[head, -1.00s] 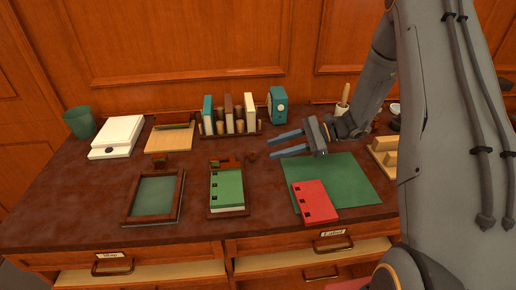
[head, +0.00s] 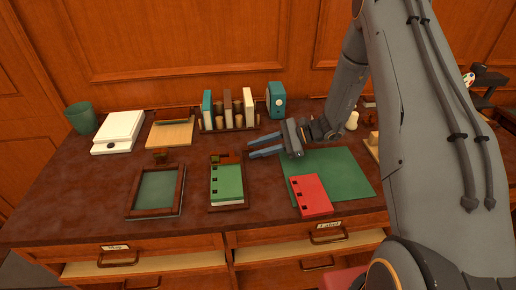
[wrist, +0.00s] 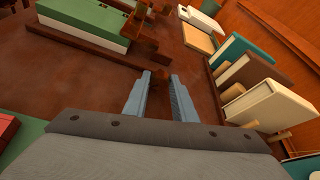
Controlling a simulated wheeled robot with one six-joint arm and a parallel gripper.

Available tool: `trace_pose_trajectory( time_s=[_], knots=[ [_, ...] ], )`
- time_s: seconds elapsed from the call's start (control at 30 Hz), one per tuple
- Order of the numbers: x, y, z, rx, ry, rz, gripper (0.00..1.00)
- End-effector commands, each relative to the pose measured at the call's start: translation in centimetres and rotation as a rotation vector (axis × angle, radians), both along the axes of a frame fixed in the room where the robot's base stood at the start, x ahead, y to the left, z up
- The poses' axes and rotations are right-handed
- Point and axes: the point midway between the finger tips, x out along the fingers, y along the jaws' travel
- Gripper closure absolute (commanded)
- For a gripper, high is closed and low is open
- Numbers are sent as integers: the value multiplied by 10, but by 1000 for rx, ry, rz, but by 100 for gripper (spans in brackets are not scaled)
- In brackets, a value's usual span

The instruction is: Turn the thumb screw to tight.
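The green book (head: 227,183) lies in a wooden press (head: 229,208) at the middle of the desk. A brown wooden clamp with a screw-like part (wrist: 148,45) stands at the book's far end and shows in the wrist view. I cannot tell whether a fingertip touches the screw.
A red book (head: 311,195) lies on a green mat (head: 345,170) at right. A book rack (head: 229,127) stands behind my gripper, close to the fingers in the wrist view. A framed tray (head: 157,190) sits to the left. Bare desk lies between the tray and the press.

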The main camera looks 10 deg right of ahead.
Motion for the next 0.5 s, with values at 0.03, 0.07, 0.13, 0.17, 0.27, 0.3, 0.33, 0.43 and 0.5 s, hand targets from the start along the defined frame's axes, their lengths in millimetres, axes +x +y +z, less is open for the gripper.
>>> trace_pose_trajectory(
  time_s=[0.03, 0.07, 0.13, 0.17, 0.27, 0.3, 0.33, 0.43, 0.5],
  knots=[
    [0, 0, 0, 0, 0, 0, 98],
    [0, 0, 0, 0, 0, 0, 98],
    [0, 0, 0, 0, 2, 0, 98],
    [0, 0, 0, 0, 4, 0, 98],
    [1, 0, 0, 1, 21, 0, 98],
    [1, 0, 0, 1, 33, 1, 98],
    [1, 0, 0, 1, 43, 1, 98],
    [2, 0, 0, 0, 91, 1, 98],
    [2, 0, 0, 0, 135, 3, 98]
  ],
)
